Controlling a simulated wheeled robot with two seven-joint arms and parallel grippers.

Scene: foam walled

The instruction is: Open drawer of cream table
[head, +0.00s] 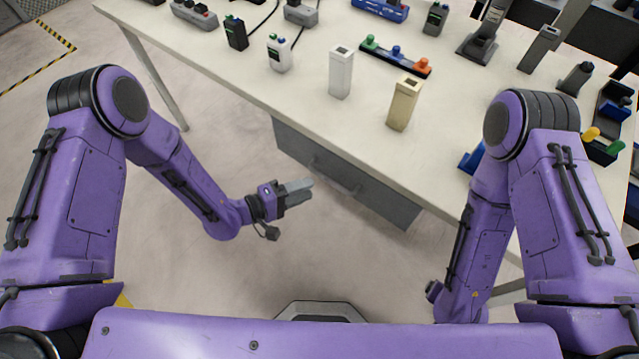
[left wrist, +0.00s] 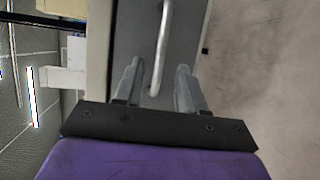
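The cream table (head: 300,95) fills the upper part of the head view. Its grey drawer (head: 380,200) hangs under the front edge and looks shut, with a light bar handle (head: 335,178) on its front. My left gripper (head: 308,188) is in front of the drawer, near the handle. In the left wrist view the two fingers (left wrist: 158,85) are apart, and the handle (left wrist: 162,50) shows between them and ahead; nothing is gripped. The drawer front (left wrist: 130,40) lies just beyond the fingers. My right gripper is hidden below the right arm in the head view.
On the table top stand a white block (head: 341,75), a tan block (head: 403,103), a rack with coloured knobs (head: 395,55) and several small devices. A table leg (head: 155,75) stands at the left. The floor in front of the drawer is clear.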

